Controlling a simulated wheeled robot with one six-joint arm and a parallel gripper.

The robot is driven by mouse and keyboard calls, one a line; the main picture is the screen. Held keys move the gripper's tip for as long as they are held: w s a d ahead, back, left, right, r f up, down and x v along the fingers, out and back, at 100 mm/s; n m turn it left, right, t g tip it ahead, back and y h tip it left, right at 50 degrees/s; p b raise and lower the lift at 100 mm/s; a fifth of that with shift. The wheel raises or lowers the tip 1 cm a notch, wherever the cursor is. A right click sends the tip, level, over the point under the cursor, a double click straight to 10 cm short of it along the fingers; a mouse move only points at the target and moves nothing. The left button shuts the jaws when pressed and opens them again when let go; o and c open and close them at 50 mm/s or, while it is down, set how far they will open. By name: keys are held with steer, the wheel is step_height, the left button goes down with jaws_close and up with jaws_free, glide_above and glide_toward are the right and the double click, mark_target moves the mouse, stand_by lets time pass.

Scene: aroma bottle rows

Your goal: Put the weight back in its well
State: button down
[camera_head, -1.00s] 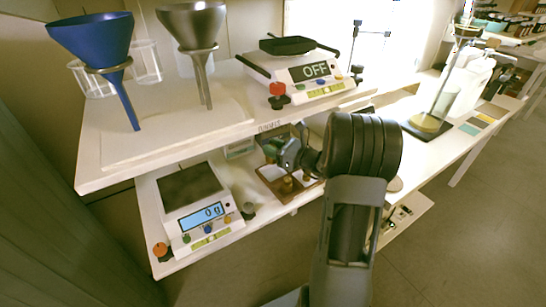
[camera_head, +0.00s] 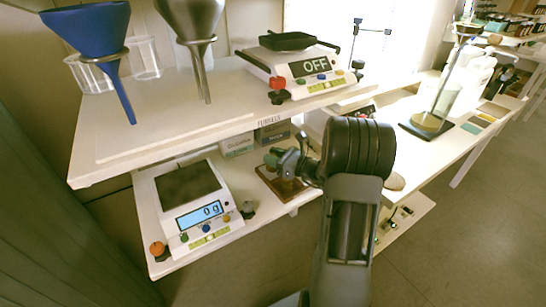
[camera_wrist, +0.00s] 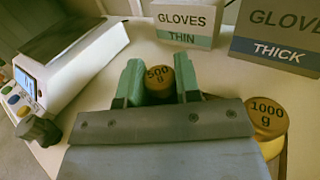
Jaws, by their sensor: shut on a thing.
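My gripper (camera_wrist: 161,82) is shut on the brass 500 g weight (camera_wrist: 159,78), which shows its labelled top between the green fingers in the wrist view. In the head view my gripper (camera_head: 274,158) is over the brown weight block (camera_head: 284,188) on the lower shelf. The brass 1000 g weight (camera_wrist: 268,114) stands right of the gripper in the wrist view. The gripper hides most of the block there, including any empty well. I cannot tell how high the 500 g weight is above the block.
A scale reading 0 g (camera_head: 190,190) stands left of the block, with a small dark grey knob-like object (camera_head: 248,209) between them. Glove boxes marked THIN (camera_wrist: 186,22) and THICK (camera_wrist: 275,38) stand behind. The upper shelf (camera_head: 120,150) overhangs, with funnels and an OFF scale (camera_head: 305,75).

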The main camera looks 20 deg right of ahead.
steer(key=shift+f, duration=0.2)
steer(key=c, duration=0.8)
jaws_free()
steer(key=shift+s+a+f, duration=0.1)
steer(key=shift+f, duration=0.1)
